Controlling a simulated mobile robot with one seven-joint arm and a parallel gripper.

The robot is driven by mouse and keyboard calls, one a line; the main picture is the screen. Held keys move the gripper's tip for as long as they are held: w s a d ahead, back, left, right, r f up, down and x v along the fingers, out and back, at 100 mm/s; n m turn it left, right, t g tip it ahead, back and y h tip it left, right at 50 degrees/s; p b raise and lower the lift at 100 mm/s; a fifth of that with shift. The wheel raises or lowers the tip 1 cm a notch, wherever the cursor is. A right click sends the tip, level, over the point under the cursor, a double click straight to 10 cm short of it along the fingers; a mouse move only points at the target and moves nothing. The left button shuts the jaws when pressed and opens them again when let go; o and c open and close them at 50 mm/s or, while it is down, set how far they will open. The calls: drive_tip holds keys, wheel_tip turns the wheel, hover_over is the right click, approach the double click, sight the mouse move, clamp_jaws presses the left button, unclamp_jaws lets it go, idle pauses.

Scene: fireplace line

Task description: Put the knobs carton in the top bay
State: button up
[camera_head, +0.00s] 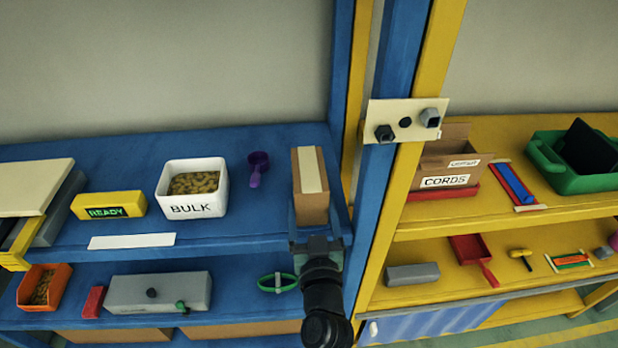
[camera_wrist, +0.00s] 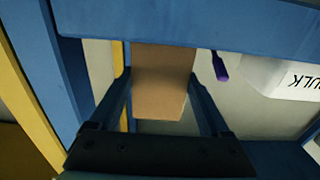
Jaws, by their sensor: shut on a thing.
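A tall brown carton (camera_head: 312,196) with a pale strip along its top is at the right end of the upper blue shelf (camera_head: 270,220). No name on it is readable in either view. My gripper (camera_head: 316,238) is at the carton's front side, coming up from below. In the wrist view the carton (camera_wrist: 164,72) is between the two fingers of my gripper (camera_wrist: 162,92), which are shut on it. I cannot tell whether the carton's base touches the shelf.
Left of the carton are a purple scoop (camera_head: 258,168), a white BULK bin (camera_head: 192,188) and a yellow READY box (camera_head: 108,205). Blue and yellow posts (camera_head: 390,165) with a knobbed plate (camera_head: 406,120) stand close on the right. A CORDS carton (camera_head: 445,165) is on the yellow shelf.

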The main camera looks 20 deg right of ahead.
drive_tip(key=shift+r+p, duration=1.05)
drive_tip(key=shift+r, duration=0.25)
drive_tip(key=b+v, duration=0.1)
drive_tip(key=v, duration=1.1)
